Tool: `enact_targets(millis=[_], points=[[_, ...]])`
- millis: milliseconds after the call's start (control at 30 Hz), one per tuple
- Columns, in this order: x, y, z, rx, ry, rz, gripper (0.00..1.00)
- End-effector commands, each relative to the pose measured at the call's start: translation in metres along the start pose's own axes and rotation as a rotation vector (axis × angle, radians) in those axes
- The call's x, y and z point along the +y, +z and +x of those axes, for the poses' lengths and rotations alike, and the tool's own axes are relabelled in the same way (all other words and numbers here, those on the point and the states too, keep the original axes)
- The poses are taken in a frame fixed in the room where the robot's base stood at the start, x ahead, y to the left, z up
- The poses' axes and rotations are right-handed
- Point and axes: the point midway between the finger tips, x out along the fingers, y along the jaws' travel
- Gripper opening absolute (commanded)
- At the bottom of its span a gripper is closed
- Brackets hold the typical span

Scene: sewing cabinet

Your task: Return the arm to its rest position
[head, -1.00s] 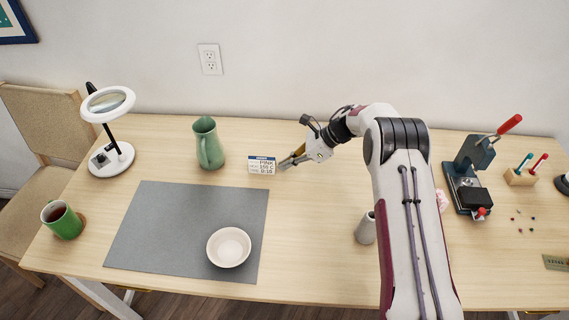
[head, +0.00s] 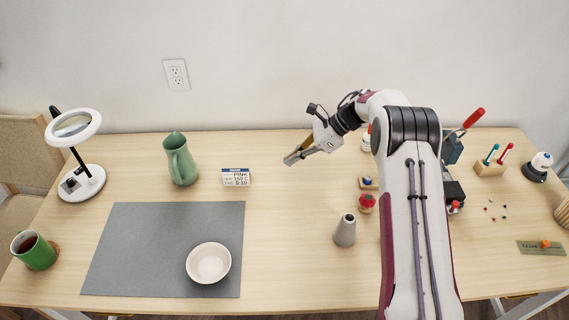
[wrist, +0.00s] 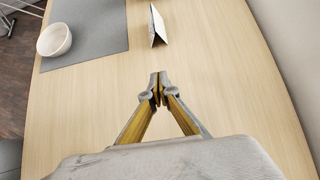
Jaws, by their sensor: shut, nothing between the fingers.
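My gripper (head: 290,160) is shut and empty. It hangs above the table, to the right of a small white label card (head: 236,177) with a blue top band. In the wrist view my gripper's fingertips (wrist: 158,80) meet over bare wood, and the folded card (wrist: 157,27) stands beyond them. My arm reaches in from the lower right of the head view and bends toward the left at its top.
The table (head: 285,240) is bare below my gripper. A green pitcher (head: 181,160), a white bowl (head: 209,263) on a grey mat (head: 130,250), and a magnifier lamp (head: 75,150) are at left. A grey vase (head: 345,230), a pincushion (head: 367,203) and a press (head: 453,150) are near my arm.

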Motion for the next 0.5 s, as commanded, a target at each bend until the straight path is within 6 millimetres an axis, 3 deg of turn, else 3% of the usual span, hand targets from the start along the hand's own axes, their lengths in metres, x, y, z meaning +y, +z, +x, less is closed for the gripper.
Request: enact_targets(millis=[500], points=[[0.0002,0.0000,-0.0061,0.000,0.000,0.000,0.00]])
